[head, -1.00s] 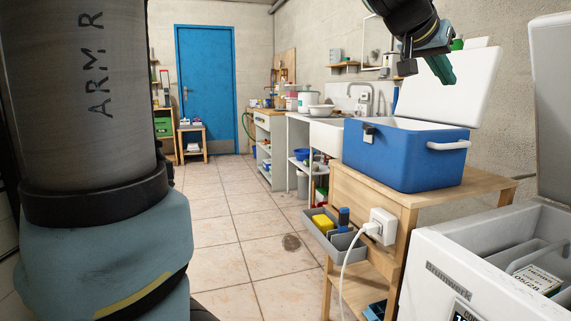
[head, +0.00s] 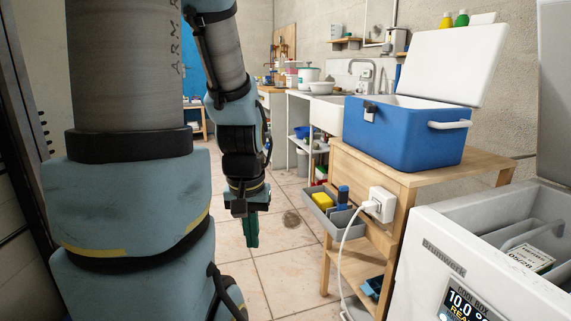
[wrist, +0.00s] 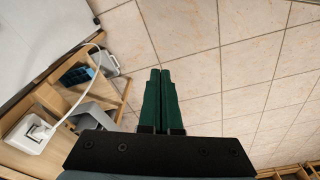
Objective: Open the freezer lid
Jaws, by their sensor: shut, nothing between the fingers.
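The freezer is a white cool box (head: 455,262) at the lower right of the head view, with a small display reading 10.0. Its grey-white lid (head: 556,90) stands upright at the right edge, so the box is open. Dividers and a labelled white pack (head: 530,258) show inside. My gripper (head: 251,238) hangs pointing down over the floor, left of the wooden stand and well apart from the freezer. Its green fingers are together and empty, as the wrist view (wrist: 160,75) also shows. The freezer's right side is cut off.
A blue cooler (head: 400,137) with its white lid (head: 440,65) raised stands on a wooden stand (head: 400,185). A grey caddy (head: 325,212) and a plugged-in white cable (head: 346,260) are on the stand's side. Tiled floor (head: 285,255) is clear between my arm and the stand.

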